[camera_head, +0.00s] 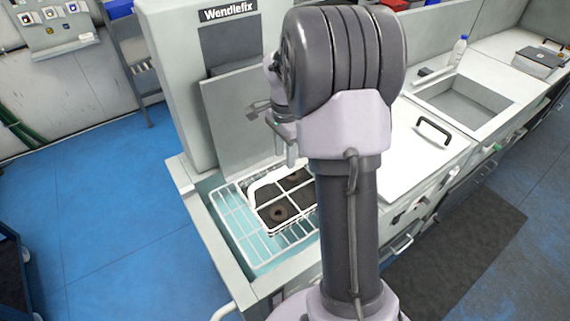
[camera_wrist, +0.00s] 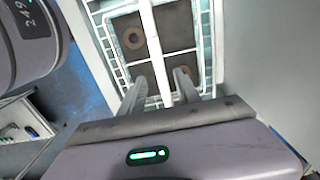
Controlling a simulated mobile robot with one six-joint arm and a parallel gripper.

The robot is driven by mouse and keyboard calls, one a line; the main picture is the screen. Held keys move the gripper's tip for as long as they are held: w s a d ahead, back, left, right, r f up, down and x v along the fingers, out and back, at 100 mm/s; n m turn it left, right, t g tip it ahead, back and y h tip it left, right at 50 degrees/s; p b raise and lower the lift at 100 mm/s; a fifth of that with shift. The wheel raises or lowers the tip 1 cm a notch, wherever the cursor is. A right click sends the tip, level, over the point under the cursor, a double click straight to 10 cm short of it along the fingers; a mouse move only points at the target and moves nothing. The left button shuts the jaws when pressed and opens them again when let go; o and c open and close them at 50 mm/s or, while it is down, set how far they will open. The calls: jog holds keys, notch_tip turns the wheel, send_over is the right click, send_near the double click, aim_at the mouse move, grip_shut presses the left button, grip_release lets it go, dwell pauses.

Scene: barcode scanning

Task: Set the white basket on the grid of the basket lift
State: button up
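The white basket (camera_head: 262,228) has thin wire walls and holds dark square pieces with brown rings. It appears to rest on the white wire grid (camera_head: 232,222) of the basket lift (camera_head: 215,22), towards the right of the grid. Its white handle (camera_head: 264,181) stands up over it. My gripper (camera_head: 290,160) is above the basket, partly hidden by my arm. In the wrist view my gripper (camera_wrist: 161,77) has its fingers apart, with the handle (camera_wrist: 152,42) running between them and a gap on each side. My arm hides the basket's right part in the head view.
A grey upright panel (camera_head: 240,120) stands behind the grid. Right of my arm are a white lid with a dark handle (camera_head: 433,131), a sink (camera_head: 465,103) and a bottle (camera_head: 458,50). Blue floor (camera_head: 110,215) lies open on the left.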

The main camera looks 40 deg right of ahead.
jog(key=s+a+r+n+t, duration=0.1)
jog(key=s+a+r+n, duration=0.3)
jog(key=a, duration=0.3)
jog(key=s+a+r+n+t, duration=0.2)
jog(key=s+a+r, duration=0.2)
jog(key=a+r, duration=0.2)
jog(key=s+a+r+n+t, duration=0.1)
jog(key=s+a+r+n, duration=0.3)
jog(key=a, duration=0.3)
jog(key=s+a+n+t+y, duration=0.2)
jog(key=s+a+n, duration=0.25)
jog(key=s, duration=0.35)
notch_tip(320, 180, down, 8)
jog(key=a+b, duration=0.1)
jog(key=b, duration=0.6)
jog(key=shift+w+r+b, duration=0.2)
jog(key=shift+w+b, duration=0.05)
jog(key=shift+b, duration=0.15)
jog(key=shift+a, duration=0.1)
